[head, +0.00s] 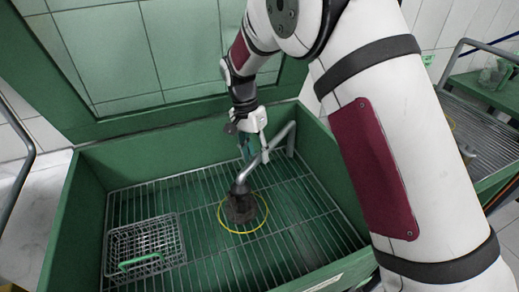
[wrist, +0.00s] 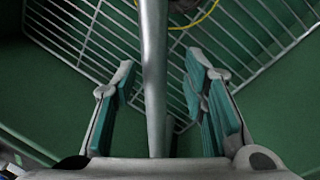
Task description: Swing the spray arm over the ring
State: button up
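The spray arm (head: 264,160) is a grey metal pipe. It runs from a post at the tub's back right corner down to a grey head (head: 239,188). In the head view this head overlaps the far part of the yellow ring (head: 221,222) on the grate. A dark brown lump (head: 241,210) shows inside the ring, just below the head. My gripper (head: 252,148) is at the pipe's middle. In the wrist view the pipe (wrist: 154,75) passes between my open teal-padded fingers (wrist: 161,85), with gaps on both sides. The ring (wrist: 205,17) shows at the top edge.
The green tub (head: 72,215) has a raised lid (head: 180,50) behind and a wire grate (head: 290,225) inside. A wire basket (head: 145,245) with a green handle sits on the grate at left. The grate right of the ring is clear. Another rack (head: 490,140) stands at right.

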jog(key=shift+s+d+p, duration=0.3)
jog(key=shift+s+d, duration=0.05)
jog(key=shift+d, duration=0.1)
jog(key=s+d+n+t+p, duration=0.2)
jog(key=d+n+p, duration=0.4)
jog(key=d+n, duration=0.9)
notch_tip(320, 180, up, 14)
jog(key=d+m, duration=0.2)
jog(key=m, duration=0.2)
jog(key=s+d+r+m+b, duration=0.1)
jog(key=s+r, duration=0.5)
jog(key=s, duration=0.1)
jog(key=shift+s+d+r+t, duration=0.3)
jog(key=shift+d+r+t, duration=0.05)
jog(key=shift+d+t, duration=0.05)
